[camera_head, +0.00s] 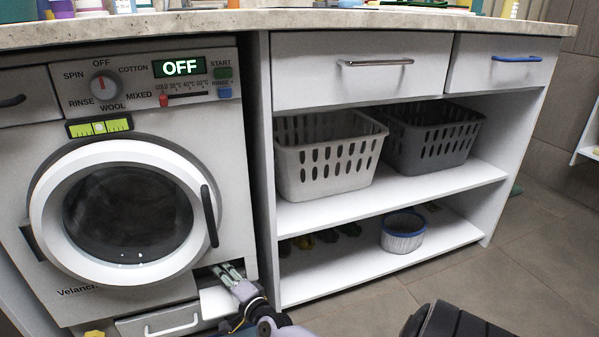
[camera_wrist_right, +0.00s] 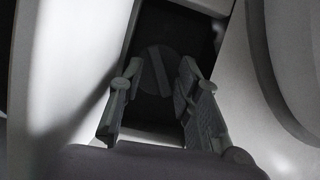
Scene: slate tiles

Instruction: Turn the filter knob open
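The filter knob (camera_wrist_right: 157,70) is a dark round disc with a raised bar across it, set in a dark recess. In the right wrist view it lies between and just beyond the fingertips of my right gripper (camera_wrist_right: 160,76). The fingers are apart, on either side of the bar, with nothing between them; I cannot tell if they touch the knob. In the head view my right gripper (camera_head: 229,270) reaches into the opening at the lower right of the washing machine (camera_head: 236,190), hiding the knob. A white flap (camera_head: 222,303) hangs open below it. My left gripper does not show.
The washer's round door (camera_head: 45,205) is closed and its display (camera_head: 180,67) reads OFF. A drawer with a handle (camera_head: 172,327) is below. To the right stands a shelf unit (camera_head: 400,205) with a white basket (camera_head: 325,160), a grey basket (camera_head: 430,140) and a small tub (camera_head: 403,240).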

